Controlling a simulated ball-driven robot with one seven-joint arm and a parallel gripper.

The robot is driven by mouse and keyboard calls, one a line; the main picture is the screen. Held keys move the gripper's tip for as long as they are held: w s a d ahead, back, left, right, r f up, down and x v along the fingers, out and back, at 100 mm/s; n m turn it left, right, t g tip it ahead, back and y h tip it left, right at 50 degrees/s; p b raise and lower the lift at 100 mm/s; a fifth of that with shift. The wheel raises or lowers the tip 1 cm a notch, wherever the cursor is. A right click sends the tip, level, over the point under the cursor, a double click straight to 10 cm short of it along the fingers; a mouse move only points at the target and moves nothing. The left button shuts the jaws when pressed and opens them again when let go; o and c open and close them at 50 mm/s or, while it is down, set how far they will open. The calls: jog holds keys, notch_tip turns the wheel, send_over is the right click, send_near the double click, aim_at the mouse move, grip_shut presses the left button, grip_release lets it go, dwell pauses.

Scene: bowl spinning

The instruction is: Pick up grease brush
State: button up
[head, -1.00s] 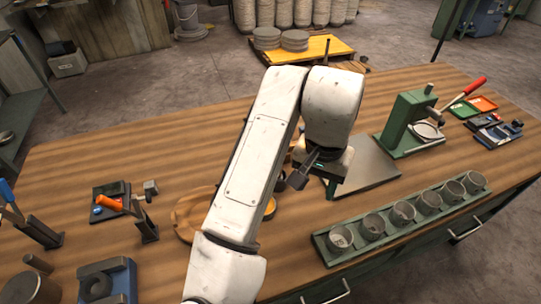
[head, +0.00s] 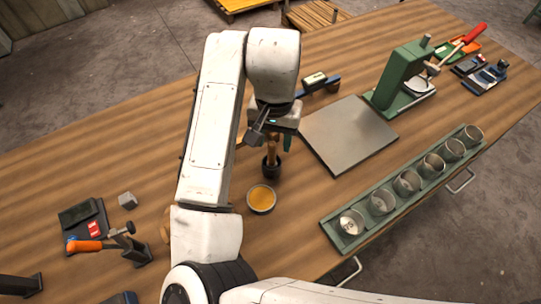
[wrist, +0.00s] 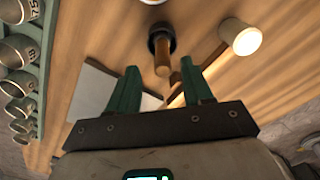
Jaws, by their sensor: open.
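What looks like the grease brush is a wooden handle (head: 271,158) standing upright in a small dark cup (head: 271,171) on the wooden table, below my gripper (head: 271,140). Bristles are not visible. In the wrist view the handle (wrist: 162,60) points toward my gripper (wrist: 160,70) and lines up with the gap between the two green fingers; the dark cup (wrist: 160,34) is behind it. The fingers are open and hold nothing. I cannot tell whether the handle's end is between the fingertips or just beyond them.
A round tin of orange grease (head: 261,199) stands close in front of the cup. A grey plate (head: 347,133) lies to the right, with a green rack (head: 345,242) of metal cups in front and a green press (head: 402,78) behind. Tools lie at left.

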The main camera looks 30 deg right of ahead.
aim_at(272, 153)
jog(key=shift+a+f+p, duration=0.15)
jog(key=shift+f+p, duration=0.2)
jog(key=shift+f, duration=1.1)
jog(key=shift+a+f+p, duration=0.1)
jog(key=shift+f+p, duration=0.25)
jog(key=shift+f, duration=1.1)
jog(key=shift+c, duration=0.3)
grip_shut()
